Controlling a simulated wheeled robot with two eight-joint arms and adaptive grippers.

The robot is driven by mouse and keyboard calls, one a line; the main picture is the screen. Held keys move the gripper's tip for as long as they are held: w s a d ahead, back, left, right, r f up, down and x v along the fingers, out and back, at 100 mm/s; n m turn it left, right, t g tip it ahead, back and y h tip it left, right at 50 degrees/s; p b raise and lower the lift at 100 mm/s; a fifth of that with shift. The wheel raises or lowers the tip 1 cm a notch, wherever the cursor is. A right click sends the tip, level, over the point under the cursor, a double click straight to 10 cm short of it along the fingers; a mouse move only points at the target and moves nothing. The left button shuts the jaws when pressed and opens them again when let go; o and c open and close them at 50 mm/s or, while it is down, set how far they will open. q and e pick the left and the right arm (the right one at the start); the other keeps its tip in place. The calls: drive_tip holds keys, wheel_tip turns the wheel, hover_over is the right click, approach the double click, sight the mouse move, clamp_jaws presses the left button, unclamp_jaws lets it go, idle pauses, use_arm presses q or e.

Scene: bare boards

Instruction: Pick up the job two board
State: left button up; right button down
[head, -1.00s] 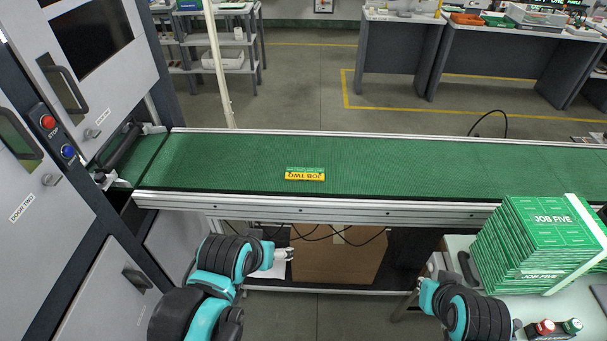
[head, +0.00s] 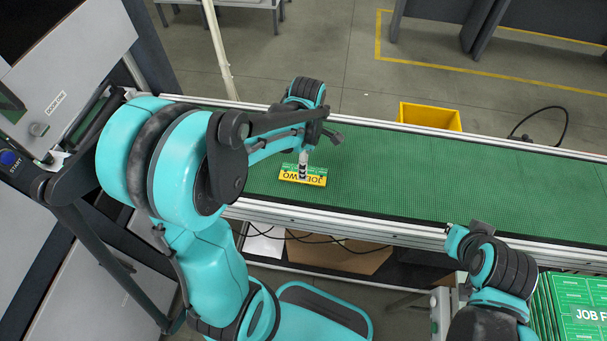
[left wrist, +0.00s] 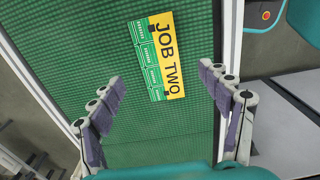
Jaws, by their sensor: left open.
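The job two board (head: 318,172), a small green and yellow card, lies flat on the green conveyor belt (head: 400,180). In the left wrist view the board (left wrist: 157,55) shows its yellow strip with "JOB TWO" and green panels. My left gripper (head: 303,168) reaches down over the board in the head view, with its fingers covering part of the lettering. In the left wrist view its fingers (left wrist: 165,88) stand wide apart and empty, with the board beyond and between them. Whether the fingertips touch the belt I cannot tell. My right arm shows at lower right; its fingers cannot be made out.
A stack of green job five boards (head: 575,308) stands at lower right near my right arm. A yellow bin (head: 430,116) is behind the belt. A machine with door panels (head: 75,75) stands at left. The belt right of the board is clear.

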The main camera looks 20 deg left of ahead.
sight(317, 176)
use_arm(q)
wheel_tip(317, 176, down, 5)
drive_tip(key=shift+w+d+r+b, duration=0.1)
drive_tip(key=shift+w+d+b, duration=0.05)
drive_tip(key=shift+b, duration=0.9)
drive_tip(key=shift+f, duration=0.35)
drive_tip(key=shift+f+b, duration=0.25)
drive_tip(key=shift+b, duration=0.05)
drive_tip(key=c, duration=1.3)
